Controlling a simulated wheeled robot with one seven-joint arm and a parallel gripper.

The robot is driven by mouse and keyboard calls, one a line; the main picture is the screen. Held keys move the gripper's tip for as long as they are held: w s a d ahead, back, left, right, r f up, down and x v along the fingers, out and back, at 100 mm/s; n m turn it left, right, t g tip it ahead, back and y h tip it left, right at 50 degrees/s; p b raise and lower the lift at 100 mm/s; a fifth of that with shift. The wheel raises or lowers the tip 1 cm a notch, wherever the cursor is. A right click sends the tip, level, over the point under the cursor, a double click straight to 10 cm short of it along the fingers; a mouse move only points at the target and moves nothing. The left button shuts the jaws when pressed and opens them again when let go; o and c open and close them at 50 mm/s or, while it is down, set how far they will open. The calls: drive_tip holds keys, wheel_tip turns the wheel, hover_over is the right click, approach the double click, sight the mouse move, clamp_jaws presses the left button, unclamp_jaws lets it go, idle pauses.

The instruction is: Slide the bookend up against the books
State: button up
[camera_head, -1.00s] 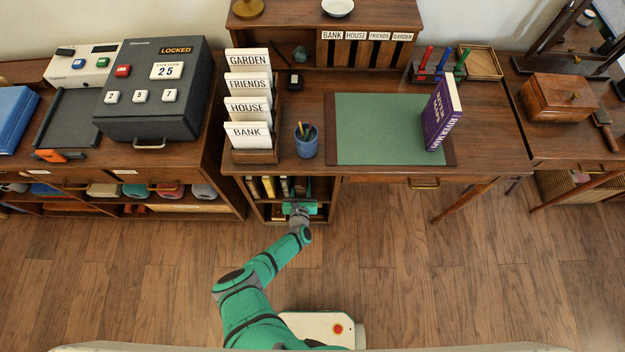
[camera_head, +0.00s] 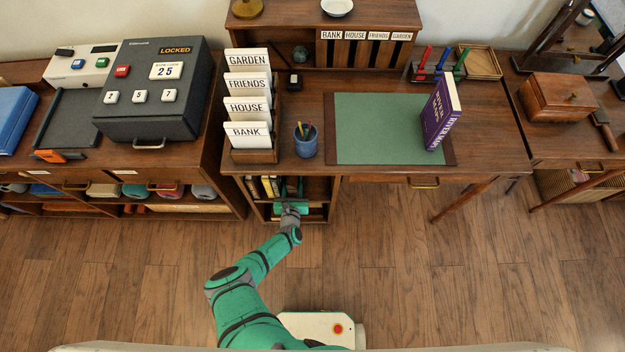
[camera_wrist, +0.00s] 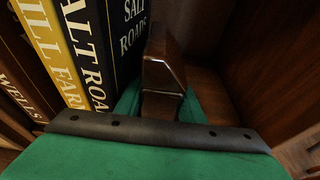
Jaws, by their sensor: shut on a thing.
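In the wrist view, the brown wooden bookend (camera_wrist: 163,72) stands between the green fingers of my gripper (camera_wrist: 160,104), which is shut on it. The books stand to its left: a black one lettered "Salt Roads" (camera_wrist: 122,40), a yellow one (camera_wrist: 52,45) and a brown one at the far left. The bookend's upper part is very close to the black book; I cannot tell if they touch. In the head view, my gripper (camera_head: 291,205) reaches into the desk's lower shelf, right of the books (camera_head: 265,186). The bookend is hard to make out there.
The shelf compartment's right wall (camera_wrist: 285,65) stands right of the bookend, with a bare gap between. The desk top (camera_head: 300,92) hangs over the shelf, with a card rack (camera_head: 255,156) and a pen cup (camera_head: 306,145) on it. The floor in front is clear.

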drive_tip(key=shift+a, duration=1.05)
drive_tip(key=o, duration=1)
drive_tip(key=shift+d, duration=0.1)
drive_tip(key=shift+s, duration=0.1)
drive_tip(key=shift+v, duration=5.3)
drive_tip(key=shift+d, duration=0.1)
